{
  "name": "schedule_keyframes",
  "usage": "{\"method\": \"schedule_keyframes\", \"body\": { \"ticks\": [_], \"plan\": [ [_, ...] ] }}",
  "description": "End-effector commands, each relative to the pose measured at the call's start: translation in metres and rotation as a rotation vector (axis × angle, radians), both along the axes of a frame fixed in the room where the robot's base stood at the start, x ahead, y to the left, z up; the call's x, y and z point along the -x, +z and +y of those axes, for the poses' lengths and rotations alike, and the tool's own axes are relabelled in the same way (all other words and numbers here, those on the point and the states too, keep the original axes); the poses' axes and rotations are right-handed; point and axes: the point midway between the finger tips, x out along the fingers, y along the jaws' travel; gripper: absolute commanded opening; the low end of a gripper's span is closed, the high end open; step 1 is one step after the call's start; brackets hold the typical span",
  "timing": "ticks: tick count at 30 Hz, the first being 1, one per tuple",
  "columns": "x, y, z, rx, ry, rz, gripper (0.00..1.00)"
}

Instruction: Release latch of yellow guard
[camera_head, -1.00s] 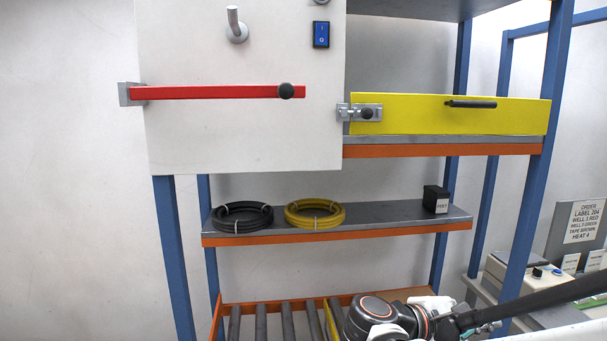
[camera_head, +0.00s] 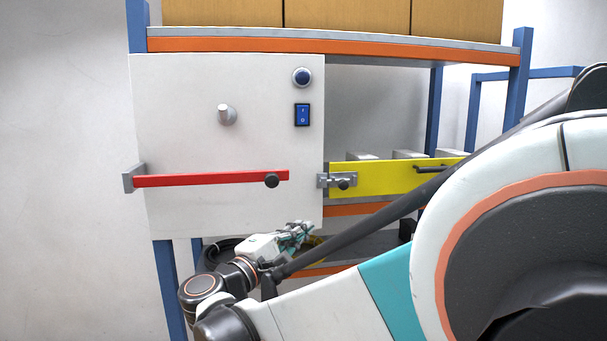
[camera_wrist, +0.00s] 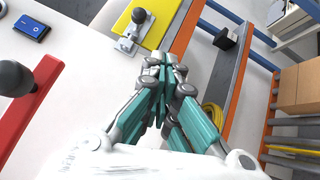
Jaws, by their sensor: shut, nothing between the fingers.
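The yellow guard (camera_head: 385,178) is a flat bar across the shelf opening, right of the white panel. Its latch (camera_head: 338,181) is a metal slide bolt with a dark round knob at the guard's left end, bridging to the panel edge. In the wrist view the latch (camera_wrist: 133,28) and part of the yellow guard (camera_wrist: 160,17) show at the top, beyond the fingertips. My gripper (camera_head: 305,229) is below and left of the latch, in front of the panel's lower edge, apart from it. In the wrist view my gripper (camera_wrist: 165,62) has its teal fingers together and empty.
A red bar (camera_head: 210,179) with a dark knob crosses the white panel (camera_head: 180,110). A blue switch (camera_head: 302,114), a round button (camera_head: 302,77) and a grey peg (camera_head: 227,115) are on the panel. A yellow coil (camera_wrist: 213,115) lies on the lower shelf. My arm covers the lower right.

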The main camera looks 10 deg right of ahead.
Motion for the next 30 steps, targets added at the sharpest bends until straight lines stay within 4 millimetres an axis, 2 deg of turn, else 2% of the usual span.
{"method": "schedule_keyframes", "body": {
  "ticks": [1,6,17,23,30],
  "plan": [
    [-0.001,0.015,0.012,0.001,0.022,-0.017,0.00],
    [-0.003,0.030,0.032,0.004,0.059,-0.052,0.00],
    [-0.003,0.031,0.035,0.004,0.065,-0.058,0.00],
    [-0.011,0.034,0.027,0.004,0.064,-0.057,0.00],
    [-0.040,0.042,-0.003,0.004,0.061,-0.056,0.00]
  ]
}}
